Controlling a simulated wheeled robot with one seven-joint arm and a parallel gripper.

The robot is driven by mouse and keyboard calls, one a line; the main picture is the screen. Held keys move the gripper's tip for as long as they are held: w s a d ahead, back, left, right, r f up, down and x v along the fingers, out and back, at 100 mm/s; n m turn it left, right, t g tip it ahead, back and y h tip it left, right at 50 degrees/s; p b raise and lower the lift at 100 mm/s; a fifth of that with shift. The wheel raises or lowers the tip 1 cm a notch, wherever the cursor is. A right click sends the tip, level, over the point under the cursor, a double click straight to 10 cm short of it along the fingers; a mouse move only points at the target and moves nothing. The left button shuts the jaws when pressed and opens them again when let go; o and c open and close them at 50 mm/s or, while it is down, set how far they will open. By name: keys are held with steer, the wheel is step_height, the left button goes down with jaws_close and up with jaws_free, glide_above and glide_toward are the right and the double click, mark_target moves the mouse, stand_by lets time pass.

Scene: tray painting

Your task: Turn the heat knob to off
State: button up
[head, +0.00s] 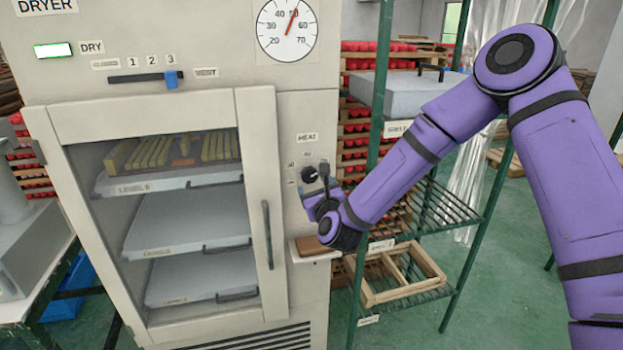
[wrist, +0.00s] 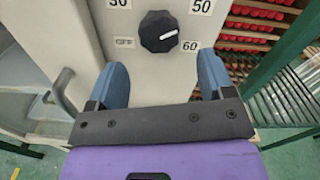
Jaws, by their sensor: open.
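The heat knob (head: 309,174) is a black round knob on the dryer's right-hand panel, under the HEAT label (head: 307,137). In the wrist view the knob (wrist: 158,32) carries a white pointer mark aimed right and slightly up, between the 50 label (wrist: 202,6) and the 60 label (wrist: 190,45). The OFF label (wrist: 125,42) is to its left. My gripper (wrist: 162,72) is open, its two blue fingers below the knob on either side, apart from it. In the head view my gripper (head: 318,190) is at the knob, partly hidden by my wrist.
The dryer door (head: 258,190) is shut, with trays behind its glass and a vertical handle (head: 267,235) left of the knob. A small wooden-topped ledge (head: 312,246) sits below the knob. A green metal rack (head: 372,210) with a wooden frame (head: 400,274) stands close on the right.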

mark_target(311, 178)
steer(key=shift+x, duration=3.2)
steer(key=shift+s, duration=0.1)
steer(key=c, duration=0.9)
